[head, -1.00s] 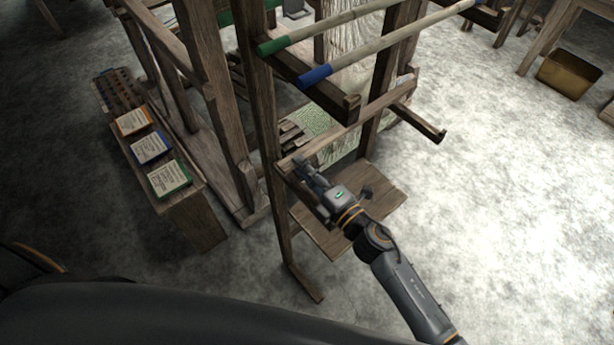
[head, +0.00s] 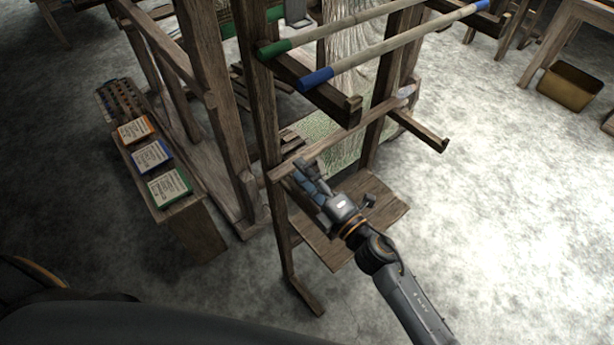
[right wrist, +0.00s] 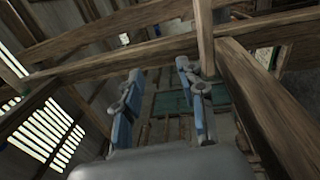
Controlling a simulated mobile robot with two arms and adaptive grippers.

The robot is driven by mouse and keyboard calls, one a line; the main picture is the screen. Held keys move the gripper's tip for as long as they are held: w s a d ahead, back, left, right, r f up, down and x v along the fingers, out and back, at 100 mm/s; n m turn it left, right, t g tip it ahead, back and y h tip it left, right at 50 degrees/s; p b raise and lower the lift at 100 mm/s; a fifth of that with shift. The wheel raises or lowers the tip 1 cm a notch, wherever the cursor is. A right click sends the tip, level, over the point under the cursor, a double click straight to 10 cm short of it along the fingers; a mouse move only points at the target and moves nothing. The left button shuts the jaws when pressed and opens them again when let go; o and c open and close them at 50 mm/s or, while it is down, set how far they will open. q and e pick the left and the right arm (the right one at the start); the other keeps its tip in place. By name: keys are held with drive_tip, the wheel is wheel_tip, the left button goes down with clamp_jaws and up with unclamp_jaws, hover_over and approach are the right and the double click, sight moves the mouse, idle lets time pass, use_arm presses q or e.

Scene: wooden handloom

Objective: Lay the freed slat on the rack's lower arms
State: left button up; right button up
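A plain wooden slat (head: 345,137) crosses the rack at the height of its lower arms, sloping up to the right in the head view. It appears to lie at the right lower arm (head: 418,127), which has an upturned end. The left lower arm is largely hidden by my right gripper, so contact there cannot be told. My right gripper (head: 305,172) is just below the slat's left part. The right wrist view shows its two blue-padded fingers (right wrist: 160,95) apart and empty, with a wooden bar (right wrist: 110,66) across beyond their tips. My left gripper is out of view.
Two rods, one green-tipped (head: 345,28) and one blue-tipped (head: 400,45), lie across the upper arms (head: 330,100). The left post (head: 268,130) stands close to my gripper. A wooden board (head: 375,200) is below.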

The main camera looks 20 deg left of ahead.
sight(309, 201)
drive_tip(key=shift+g+h, duration=0.3)
drive_tip(key=shift+h, duration=0.2)
drive_tip(key=f, duration=0.4)
drive_tip(key=s+f, duration=0.1)
drive_tip(key=f, duration=0.1)
drive_tip(key=shift+s+d+f, duration=0.1)
drive_tip(key=shift+d+f, duration=0.2)
drive_tip(key=shift+d, duration=0.1)
drive_tip(key=shift+s+d+r, duration=0.15)
drive_tip(key=shift+s+d, duration=0.15)
drive_tip(key=shift+y, duration=0.4)
drive_tip(key=s+d+r, duration=0.1)
drive_tip(key=d, duration=0.1)
drive_tip(key=s+d+r, duration=0.1)
drive_tip(key=s+d, duration=0.1)
drive_tip(key=d, duration=0.1)
drive_tip(key=s+d+r, duration=0.1)
drive_tip(key=s+d, duration=0.1)
drive_tip(key=d, duration=0.1)
drive_tip(key=shift+r, duration=0.25)
drive_tip(key=shift+s+d+r, duration=0.15)
drive_tip(key=shift+d+r, duration=0.05)
drive_tip(key=shift+r, duration=0.2)
drive_tip(key=shift+r, duration=0.1)
